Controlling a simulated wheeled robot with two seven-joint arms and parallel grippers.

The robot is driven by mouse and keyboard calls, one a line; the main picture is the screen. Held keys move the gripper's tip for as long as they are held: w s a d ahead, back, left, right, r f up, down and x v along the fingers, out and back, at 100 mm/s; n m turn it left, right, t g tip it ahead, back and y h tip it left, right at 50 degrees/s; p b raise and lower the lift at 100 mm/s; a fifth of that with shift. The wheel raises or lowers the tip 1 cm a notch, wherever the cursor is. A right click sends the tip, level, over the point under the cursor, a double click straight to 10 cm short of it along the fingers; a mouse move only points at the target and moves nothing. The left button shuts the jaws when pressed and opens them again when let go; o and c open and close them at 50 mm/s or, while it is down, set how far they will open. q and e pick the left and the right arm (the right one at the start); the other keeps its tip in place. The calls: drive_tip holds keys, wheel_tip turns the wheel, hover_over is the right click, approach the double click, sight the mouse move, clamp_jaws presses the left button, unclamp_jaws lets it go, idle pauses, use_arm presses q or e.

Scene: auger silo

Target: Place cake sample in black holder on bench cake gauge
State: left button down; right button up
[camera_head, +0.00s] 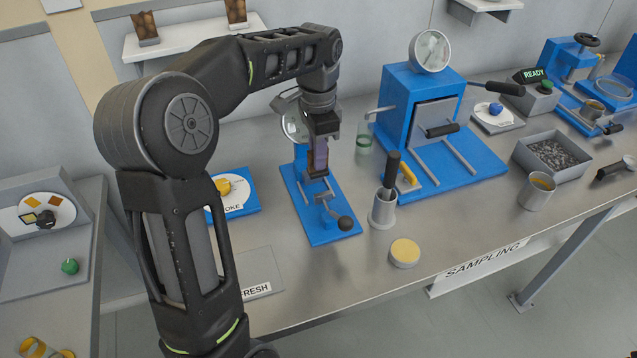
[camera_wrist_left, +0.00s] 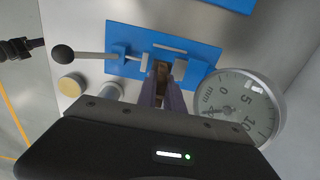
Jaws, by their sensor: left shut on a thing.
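My left gripper (camera_head: 319,165) reaches down over the blue bench cake gauge (camera_head: 325,215). Its fingers (camera_wrist_left: 163,90) are shut on a small brownish piece (camera_wrist_left: 161,70), apparently the cake sample in its holder. The fingers hide most of it, and I cannot make out the black holder. The piece is over the gauge's middle, between the small metal blocks; I cannot tell whether it touches them. The gauge has a round dial (camera_wrist_left: 238,105) and a black ball-ended lever (camera_head: 345,223). My right gripper is not seen.
A metal cup with a black-handled tool (camera_head: 383,208) and a yellow-topped round tin (camera_head: 404,252) stand right of the gauge. A large blue press (camera_head: 410,100) stands behind them. A blue plate with a dial (camera_head: 232,194) lies left. The bench front by the FRESH mat (camera_head: 262,262) is clear.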

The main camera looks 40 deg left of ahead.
sight(318, 180)
use_arm(q)
drive_tip(key=shift+f, duration=1.75)
drive_tip(key=shift+f+p, duration=0.35)
drive_tip(key=shift+f, duration=1.5)
drive_tip(key=shift+f, duration=0.1)
drive_tip(key=shift+f, duration=0.15)
drive_tip(key=c, duration=1.8)
unclamp_jaws()
drive_tip(key=shift+o, duration=0.2)
wheel_tip(318, 180, up, 12)
drive_tip(key=shift+r, duration=0.25)
